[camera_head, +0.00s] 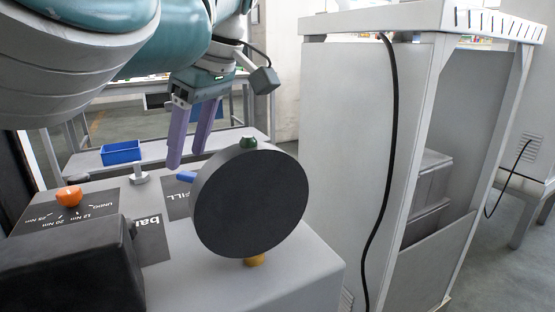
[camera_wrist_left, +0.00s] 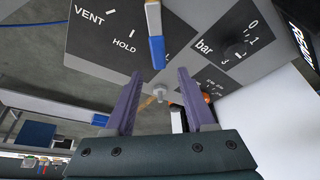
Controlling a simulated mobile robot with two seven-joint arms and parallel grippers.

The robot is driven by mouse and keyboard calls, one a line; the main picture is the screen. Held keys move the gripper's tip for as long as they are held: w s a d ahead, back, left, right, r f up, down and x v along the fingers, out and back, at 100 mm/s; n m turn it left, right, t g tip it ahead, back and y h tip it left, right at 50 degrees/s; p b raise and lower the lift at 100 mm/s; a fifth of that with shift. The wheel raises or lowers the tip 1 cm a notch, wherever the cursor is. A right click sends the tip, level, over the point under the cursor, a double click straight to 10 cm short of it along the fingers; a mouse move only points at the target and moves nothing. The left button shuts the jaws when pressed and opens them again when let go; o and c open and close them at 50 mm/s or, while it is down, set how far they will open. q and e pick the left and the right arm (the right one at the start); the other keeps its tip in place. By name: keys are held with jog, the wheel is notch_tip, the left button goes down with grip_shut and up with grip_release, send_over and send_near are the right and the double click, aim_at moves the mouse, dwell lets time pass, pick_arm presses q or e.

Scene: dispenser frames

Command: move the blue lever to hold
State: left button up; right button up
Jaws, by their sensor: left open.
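The blue lever (camera_wrist_left: 157,52) has a silver shank and a blue grip; in the left wrist view it lies over the grey panel, to the right of the HOLD mark (camera_wrist_left: 124,46) and farther from the VENT mark (camera_wrist_left: 89,15). In the head view only its blue end (camera_head: 186,177) shows, left of a black disc that hides the rest, near the FILL label (camera_head: 187,195). My left gripper (camera_head: 186,158) is open, its purple fingers pointing down just above the lever end. In the left wrist view the fingertips (camera_wrist_left: 157,76) stand apart on either side of the line of the lever, and nothing is between them.
The black disc (camera_head: 250,203) stands up close to the gripper's right. A black box (camera_head: 70,268) and an orange knob (camera_head: 69,196) are on the left. A black dial knob (camera_wrist_left: 237,46) sits on the panel. A blue tray (camera_head: 121,152) and a white cabinet (camera_head: 345,150) stand beyond.

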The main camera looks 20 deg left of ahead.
pick_arm(q)
jog(key=shift+x, duration=1.4)
grip_shut()
dwell(0.4)
